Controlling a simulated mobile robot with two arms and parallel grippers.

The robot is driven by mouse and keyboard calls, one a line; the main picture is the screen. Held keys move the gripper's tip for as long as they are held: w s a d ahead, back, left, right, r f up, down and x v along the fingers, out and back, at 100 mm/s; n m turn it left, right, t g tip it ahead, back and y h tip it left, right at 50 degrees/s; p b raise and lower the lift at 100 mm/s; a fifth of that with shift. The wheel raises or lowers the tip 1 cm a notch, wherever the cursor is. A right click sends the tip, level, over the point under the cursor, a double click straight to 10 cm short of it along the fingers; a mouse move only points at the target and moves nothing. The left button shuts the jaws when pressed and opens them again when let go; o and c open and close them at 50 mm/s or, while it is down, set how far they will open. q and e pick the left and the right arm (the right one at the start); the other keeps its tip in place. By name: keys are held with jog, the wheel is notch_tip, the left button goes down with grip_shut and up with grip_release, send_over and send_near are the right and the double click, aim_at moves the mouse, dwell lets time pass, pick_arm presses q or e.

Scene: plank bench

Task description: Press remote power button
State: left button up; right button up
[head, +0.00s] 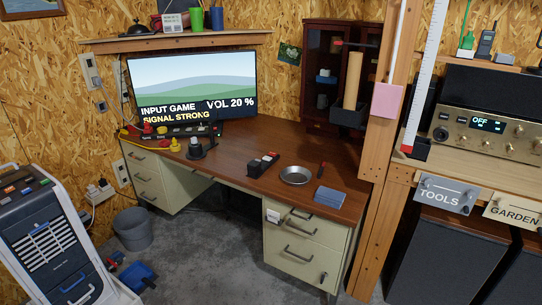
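I cannot clearly pick out a remote or its power button at this size. A small dark block with red and white parts (262,166) lies on the brown desk (245,150), but I cannot tell what it is. The TV screen (192,88) at the back of the desk is on and reads "INPUT GAME", "SIGNAL STRONG" and "VOL 20 %". Neither of my grippers is in view.
A metal bowl (297,175), a red-handled tool (321,170), a blue-grey flat stack (330,198) and a black stand-like object (198,149) are on the desk. A wooden post (378,195) stands at right. A wheeled grey unit (45,240) and bucket (132,229) occupy the floor at left.

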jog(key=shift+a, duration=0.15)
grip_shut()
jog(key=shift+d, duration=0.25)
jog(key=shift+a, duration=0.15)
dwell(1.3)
